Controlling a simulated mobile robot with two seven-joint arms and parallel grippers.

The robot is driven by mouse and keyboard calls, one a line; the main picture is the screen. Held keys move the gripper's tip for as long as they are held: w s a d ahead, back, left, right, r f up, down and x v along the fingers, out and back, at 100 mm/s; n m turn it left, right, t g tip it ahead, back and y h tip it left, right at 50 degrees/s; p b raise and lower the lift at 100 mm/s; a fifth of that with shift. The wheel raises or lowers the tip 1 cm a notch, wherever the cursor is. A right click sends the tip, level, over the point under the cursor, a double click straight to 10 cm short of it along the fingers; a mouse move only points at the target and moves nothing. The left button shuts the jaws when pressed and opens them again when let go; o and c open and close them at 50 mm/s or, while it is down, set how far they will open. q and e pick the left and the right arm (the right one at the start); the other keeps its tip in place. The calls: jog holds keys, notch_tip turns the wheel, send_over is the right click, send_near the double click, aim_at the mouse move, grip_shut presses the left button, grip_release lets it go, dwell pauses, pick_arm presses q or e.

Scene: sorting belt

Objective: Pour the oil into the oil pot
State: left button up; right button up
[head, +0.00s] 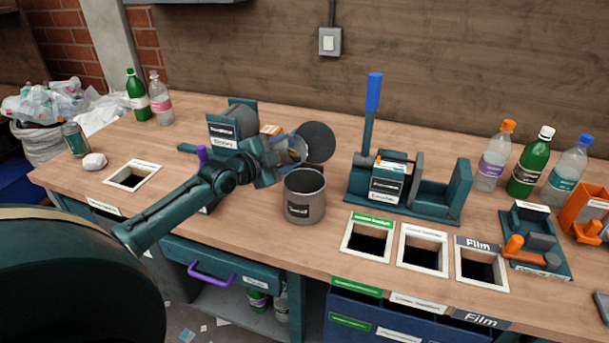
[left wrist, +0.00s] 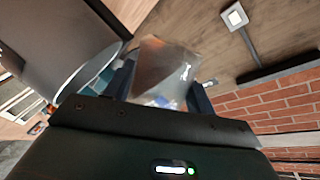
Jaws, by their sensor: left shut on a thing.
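The oil pot (head: 304,210) is a grey, labelled open cylinder standing on the bench in the head view. A dark round disc, apparently its lid (head: 320,138), stands upright behind it. My left gripper (head: 284,152) is shut on a small, partly see-through container (head: 298,149), tilted just above and left of the pot's rim. In the left wrist view the container (left wrist: 165,72) sits between the fingers, with white and blue near its base; the grey pot (left wrist: 62,35) is beside it at upper left. I cannot see whether oil is flowing. My right gripper is out of view.
A teal press with a blue handle (head: 372,95) stands right of the pot. Framed bench openings (head: 364,257) lie in front of it. Bottles stand at far right (head: 492,165) and back left (head: 137,97). A can (head: 73,140) is at left.

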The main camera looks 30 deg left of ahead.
pick_arm(q)
jog(key=shift+r+m+p, duration=0.25)
jog(key=shift+m+p, duration=0.05)
jog(key=shift+p, duration=0.05)
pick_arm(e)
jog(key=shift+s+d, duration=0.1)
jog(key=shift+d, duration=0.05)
pick_arm(q)
jog(key=shift+r+m+y+p, duration=0.15)
jog(key=shift+m+y+p, duration=0.15)
jog(key=shift+p, duration=0.05)
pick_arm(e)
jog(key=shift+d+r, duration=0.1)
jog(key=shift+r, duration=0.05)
pick_arm(q)
jog(key=shift+d+r+m+p, duration=0.1)
jog(key=shift+r+m+p, duration=0.1)
jog(key=shift+m+p, duration=0.15)
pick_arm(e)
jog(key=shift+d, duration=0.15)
pick_arm(q)
jog(key=shift+d+f+m, duration=0.1)
jog(key=shift+f+m, duration=0.1)
jog(key=shift+m, duration=0.05)
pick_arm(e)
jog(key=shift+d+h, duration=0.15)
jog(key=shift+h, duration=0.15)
pick_arm(q)
jog(key=shift+d+f+m+y, duration=0.1)
jog(key=shift+m+y, duration=0.2)
